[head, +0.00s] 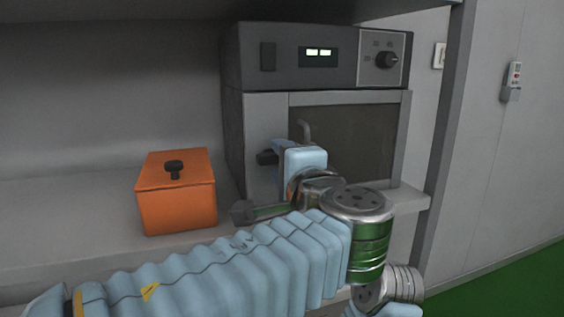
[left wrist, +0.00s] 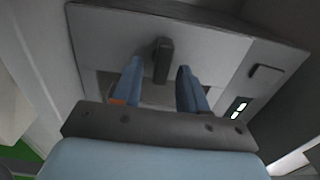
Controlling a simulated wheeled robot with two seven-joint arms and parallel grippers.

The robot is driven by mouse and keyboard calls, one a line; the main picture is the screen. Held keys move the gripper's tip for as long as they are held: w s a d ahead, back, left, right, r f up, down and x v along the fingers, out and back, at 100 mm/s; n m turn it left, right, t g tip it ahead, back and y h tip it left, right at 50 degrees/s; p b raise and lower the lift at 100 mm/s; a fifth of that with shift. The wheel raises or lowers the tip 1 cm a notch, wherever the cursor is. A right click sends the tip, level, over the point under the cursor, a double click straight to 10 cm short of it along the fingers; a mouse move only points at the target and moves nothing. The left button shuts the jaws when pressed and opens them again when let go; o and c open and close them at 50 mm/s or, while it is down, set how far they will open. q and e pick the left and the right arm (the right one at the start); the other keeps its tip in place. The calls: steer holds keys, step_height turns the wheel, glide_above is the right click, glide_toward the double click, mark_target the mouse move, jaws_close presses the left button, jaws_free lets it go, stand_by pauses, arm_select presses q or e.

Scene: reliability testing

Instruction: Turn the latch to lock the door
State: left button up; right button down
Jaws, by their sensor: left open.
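The dark latch (left wrist: 162,58) is on the front of a grey oven-like machine (head: 262,120). In the left wrist view it stands between the two blue fingers of my left gripper (left wrist: 160,76), with a visible gap on each side. My left gripper (head: 290,158) is open, in front of the left part of the machine's door (head: 375,135). My right gripper is not in view.
An orange box (head: 180,205) with a black knob stands on the shelf (head: 50,225) left of the machine. A wall-mounted device (head: 513,82) is at the right. The shelf's left part is clear.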

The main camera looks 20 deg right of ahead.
arm_select(q)
steer(key=s+b, duration=0.2)
steer(key=s, duration=1.1)
steer(key=shift+s+d, duration=0.2)
steer(key=shift+d, duration=0.05)
